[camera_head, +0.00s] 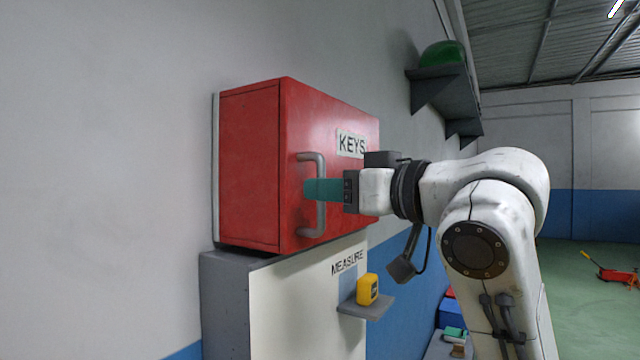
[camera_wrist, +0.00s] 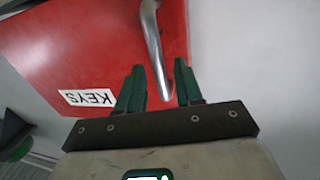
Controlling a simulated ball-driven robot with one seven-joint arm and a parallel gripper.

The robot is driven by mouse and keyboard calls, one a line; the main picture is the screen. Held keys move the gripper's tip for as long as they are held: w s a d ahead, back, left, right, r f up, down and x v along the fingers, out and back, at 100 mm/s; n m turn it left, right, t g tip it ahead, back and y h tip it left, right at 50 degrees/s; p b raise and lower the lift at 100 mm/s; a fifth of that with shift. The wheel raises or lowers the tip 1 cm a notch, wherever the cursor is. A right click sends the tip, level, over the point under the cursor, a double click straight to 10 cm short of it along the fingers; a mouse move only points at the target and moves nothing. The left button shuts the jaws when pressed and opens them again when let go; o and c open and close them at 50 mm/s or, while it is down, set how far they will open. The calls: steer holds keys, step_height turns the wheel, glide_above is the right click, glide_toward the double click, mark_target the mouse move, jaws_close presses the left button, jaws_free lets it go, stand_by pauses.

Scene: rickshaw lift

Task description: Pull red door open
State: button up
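The red door (camera_head: 335,110) is the front of a red wall box marked KEYS, and it looks shut against the box body. Its grey bar handle (camera_head: 321,220) runs upright near the door's left edge. My gripper (camera_head: 308,189) is at the handle's middle, its teal fingers overlapping the bar. In the wrist view, the handle (camera_wrist: 151,30) passes between the two fingers of my gripper (camera_wrist: 160,68), which are apart with a visible gap on each side of the bar. The red door (camera_wrist: 90,45) fills much of that view.
A grey-and-white cabinet (camera_head: 270,310) stands beneath the red box. A small shelf (camera_head: 366,309) marked MEASURE holds a yellow tape measure (camera_head: 367,289). A wall shelf (camera_head: 440,88) with a green helmet (camera_head: 442,54) is above right. Open green floor (camera_head: 580,300) lies at right.

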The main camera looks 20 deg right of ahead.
steer(key=shift+x, duration=1.2)
steer(key=shift+c, duration=0.4)
jaws_close()
